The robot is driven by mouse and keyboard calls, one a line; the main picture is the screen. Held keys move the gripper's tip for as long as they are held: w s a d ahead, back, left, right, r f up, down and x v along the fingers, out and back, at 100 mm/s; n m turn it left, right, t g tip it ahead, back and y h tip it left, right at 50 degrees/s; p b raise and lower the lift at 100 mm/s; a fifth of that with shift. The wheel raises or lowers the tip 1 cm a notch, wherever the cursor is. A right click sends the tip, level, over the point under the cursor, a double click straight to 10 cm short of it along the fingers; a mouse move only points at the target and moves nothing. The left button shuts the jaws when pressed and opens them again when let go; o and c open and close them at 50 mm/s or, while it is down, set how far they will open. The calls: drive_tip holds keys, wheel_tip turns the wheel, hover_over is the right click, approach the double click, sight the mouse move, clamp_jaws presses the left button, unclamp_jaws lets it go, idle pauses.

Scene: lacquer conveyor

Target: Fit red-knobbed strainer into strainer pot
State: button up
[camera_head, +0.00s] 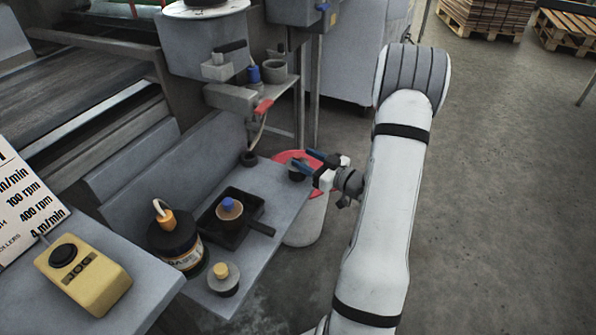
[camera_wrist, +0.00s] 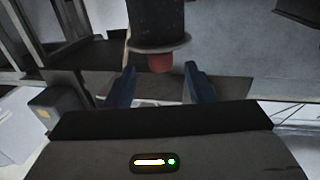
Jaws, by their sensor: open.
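The red-knobbed strainer shows in the wrist view as a dark cylinder with a wide rim and a red knob (camera_wrist: 160,63). The knob faces my gripper. In the head view a small dark piece (camera_head: 297,175) at the shelf's right corner, beside my fingers, appears to be this strainer; its knob is not clear there. My gripper (camera_head: 300,157) is open, with blue fingers on either side of the knob in the wrist view (camera_wrist: 160,70); contact cannot be seen. A grey open cup (camera_head: 274,71) on the upper bracket may be the strainer pot; I cannot be sure.
The grey shelf (camera_head: 275,195) holds a black tray with a blue-knobbed piece (camera_head: 230,208), a yellow-knobbed piece (camera_head: 222,277) and a dark jar (camera_head: 174,240). A red-lidded white bucket (camera_head: 306,228) stands behind the shelf corner. A yellow control box (camera_head: 84,277) is at lower left.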

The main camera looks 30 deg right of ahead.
sight(301, 158)
drive_tip(key=x, duration=0.3)
drive_tip(key=shift+w+a, duration=0.15)
drive_tip(key=c, duration=1.1)
